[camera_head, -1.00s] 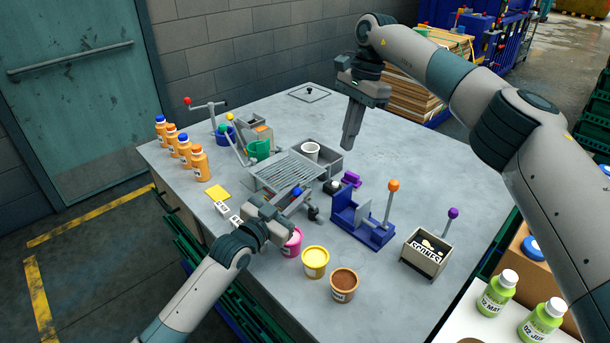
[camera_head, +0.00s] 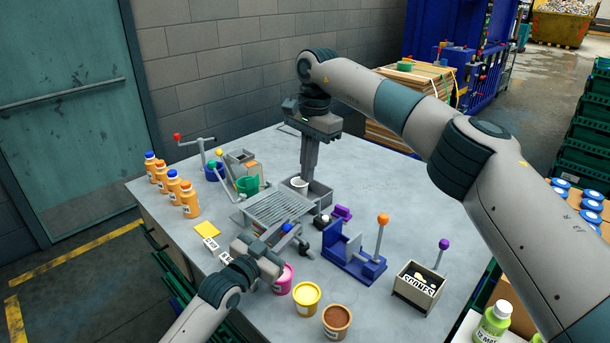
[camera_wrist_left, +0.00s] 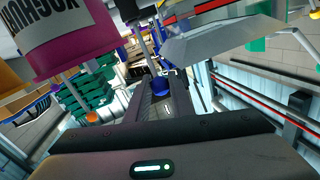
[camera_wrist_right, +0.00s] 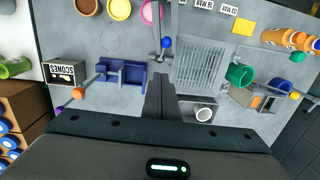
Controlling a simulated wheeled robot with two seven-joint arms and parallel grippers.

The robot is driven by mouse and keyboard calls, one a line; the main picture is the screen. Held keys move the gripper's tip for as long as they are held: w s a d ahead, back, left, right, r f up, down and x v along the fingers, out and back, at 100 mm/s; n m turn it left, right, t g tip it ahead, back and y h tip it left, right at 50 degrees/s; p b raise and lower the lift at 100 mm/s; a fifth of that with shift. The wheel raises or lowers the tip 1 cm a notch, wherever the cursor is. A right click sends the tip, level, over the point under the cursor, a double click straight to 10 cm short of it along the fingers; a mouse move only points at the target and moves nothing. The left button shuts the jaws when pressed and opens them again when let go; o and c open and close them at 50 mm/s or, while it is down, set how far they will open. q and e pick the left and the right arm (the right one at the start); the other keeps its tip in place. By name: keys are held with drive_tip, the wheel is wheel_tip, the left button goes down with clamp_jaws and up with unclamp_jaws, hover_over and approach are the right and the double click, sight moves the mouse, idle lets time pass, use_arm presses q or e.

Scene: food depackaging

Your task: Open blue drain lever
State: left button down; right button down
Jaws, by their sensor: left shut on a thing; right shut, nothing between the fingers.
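The blue drain lever has a round blue knob (camera_head: 287,228) at the front edge of the slatted grey drain rack (camera_head: 268,213). My left gripper (camera_head: 280,240) is shut on the lever at its knob; the left wrist view shows the blue knob (camera_wrist_left: 160,86) between the fingertips. The lever's arm is mostly hidden by the gripper. In the right wrist view the knob (camera_wrist_right: 167,43) lies beyond the shut right fingertips (camera_wrist_right: 158,78).
A white cup (camera_head: 297,182) stands in the grey bin (camera_head: 322,192), close below the right gripper. A blue fixture (camera_head: 345,258) with an orange-knobbed lever stands right of the rack. Pink (camera_head: 284,280), yellow (camera_head: 306,298) and brown (camera_head: 337,320) tubs stand in front. The table's back right is clear.

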approach(290, 225)
wheel_tip(290, 225, down, 3)
drive_tip(key=w+d, duration=0.2)
drive_tip(key=d, duration=0.1)
drive_tip(key=shift+s+a+f, duration=0.25)
drive_tip(key=shift+a+f, duration=0.4)
drive_tip(key=shift+f, duration=0.15)
drive_tip(key=shift+s+a+f, duration=0.25)
drive_tip(key=shift+a+f, duration=0.4)
drive_tip(key=shift+f, duration=0.15)
drive_tip(key=shift+s+a+f, duration=0.45)
drive_tip(key=shift+s+a, duration=0.1)
drive_tip(key=shift+a, duration=0.05)
use_arm(q)
drive_tip(key=c, duration=1.7)
unclamp_jaws()
drive_tip(key=shift+o, duration=0.8)
drive_tip(key=shift+f, duration=0.1)
use_arm(e)
drive_tip(key=shift+w+f, duration=0.1)
drive_tip(key=shift+w, duration=0.1)
